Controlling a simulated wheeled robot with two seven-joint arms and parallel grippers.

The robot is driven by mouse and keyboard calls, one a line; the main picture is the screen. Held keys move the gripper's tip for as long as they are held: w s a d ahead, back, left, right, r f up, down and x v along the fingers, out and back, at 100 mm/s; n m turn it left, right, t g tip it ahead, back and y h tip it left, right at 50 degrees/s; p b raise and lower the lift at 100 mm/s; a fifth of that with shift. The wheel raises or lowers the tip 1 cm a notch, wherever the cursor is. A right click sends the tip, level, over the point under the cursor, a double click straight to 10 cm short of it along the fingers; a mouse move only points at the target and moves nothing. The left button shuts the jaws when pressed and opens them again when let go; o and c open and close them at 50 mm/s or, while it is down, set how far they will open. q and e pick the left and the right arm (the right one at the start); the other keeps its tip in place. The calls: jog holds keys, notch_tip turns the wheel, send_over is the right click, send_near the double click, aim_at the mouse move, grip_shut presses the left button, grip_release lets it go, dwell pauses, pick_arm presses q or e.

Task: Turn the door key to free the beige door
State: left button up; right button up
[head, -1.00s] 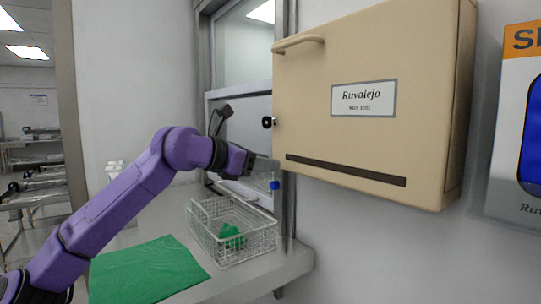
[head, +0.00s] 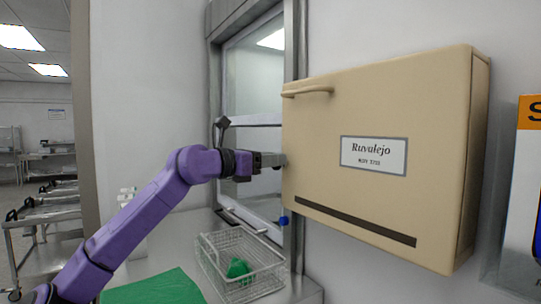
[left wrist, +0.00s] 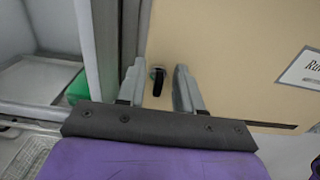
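The beige door (head: 350,120) is the front of a wall cabinet with a "Ruvalejo" label and a handle at its upper left; it looks closed. The black door key (left wrist: 158,84) sits in a round silver lock on the door's left edge in the left wrist view. My left gripper (head: 282,160) is at the door's left edge in the head view and hides the key there. In the left wrist view my left gripper (left wrist: 158,90) is open, its fingers on either side of the key with gaps.
A wire basket (head: 240,262) with a green item stands on the counter below the door, beside a green cloth (head: 155,288). A metal-framed window (head: 252,80) is left of the cabinet.

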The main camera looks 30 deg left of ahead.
pick_arm(q)
grip_shut()
jog(key=shift+f, duration=0.1)
